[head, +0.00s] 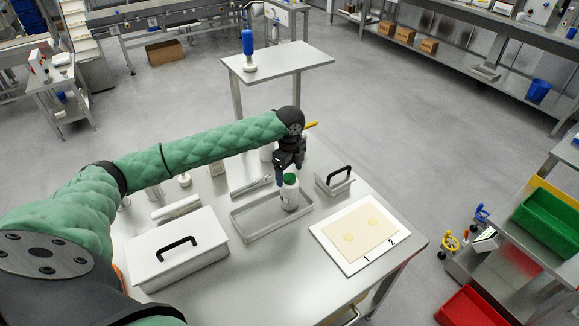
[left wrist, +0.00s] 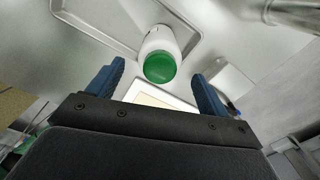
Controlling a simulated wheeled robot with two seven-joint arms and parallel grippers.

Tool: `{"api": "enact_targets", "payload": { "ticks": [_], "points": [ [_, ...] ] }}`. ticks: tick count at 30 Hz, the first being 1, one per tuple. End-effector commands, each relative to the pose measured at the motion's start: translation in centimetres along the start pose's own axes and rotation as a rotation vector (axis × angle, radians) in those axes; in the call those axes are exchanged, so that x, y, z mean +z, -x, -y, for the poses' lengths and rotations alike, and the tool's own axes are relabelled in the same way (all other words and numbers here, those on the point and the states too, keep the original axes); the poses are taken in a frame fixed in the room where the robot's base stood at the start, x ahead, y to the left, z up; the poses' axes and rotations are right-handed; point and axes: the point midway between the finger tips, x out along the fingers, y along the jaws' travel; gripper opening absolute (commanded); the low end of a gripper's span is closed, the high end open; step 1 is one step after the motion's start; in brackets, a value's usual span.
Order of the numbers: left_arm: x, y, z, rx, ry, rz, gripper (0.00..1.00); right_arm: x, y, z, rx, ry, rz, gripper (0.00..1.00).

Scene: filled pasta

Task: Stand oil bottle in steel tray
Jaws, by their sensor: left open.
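The oil bottle (head: 289,194) is white with a green cap and stands upright, seemingly inside the right end of the steel tray (head: 244,236). In the left wrist view the bottle (left wrist: 159,42) shows near a corner of the tray (left wrist: 98,28), with its green cap toward me. The bottle hides part of the tray rim there. My left gripper (head: 288,176) is open just above and behind the cap in the head view. Its blue fingers (left wrist: 158,88) are spread wide and apart from the bottle. My right gripper is not in view.
A white lidded box (head: 178,262) with a black handle stands left of the tray. A smaller handled box (head: 335,182) stands to the right. A white board (head: 350,268) with a dough sheet, marked 1 and 2, lies front right. A white cylinder (head: 175,208) lies behind the larger box.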

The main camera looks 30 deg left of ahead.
Motion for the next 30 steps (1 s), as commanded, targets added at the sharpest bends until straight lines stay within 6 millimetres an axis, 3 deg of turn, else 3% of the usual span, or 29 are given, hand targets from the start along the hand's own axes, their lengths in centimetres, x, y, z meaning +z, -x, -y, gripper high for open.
{"api": "enact_targets", "payload": {
  "ticks": [12,30],
  "points": [
    [0.0,4.2,0.0,0.0,0.0,0.0,0.79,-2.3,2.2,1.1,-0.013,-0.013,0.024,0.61],
    [0.0,4.5,0.0,0.001,0.0,0.0,0.79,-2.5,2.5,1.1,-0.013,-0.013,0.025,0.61]
  ]
}}
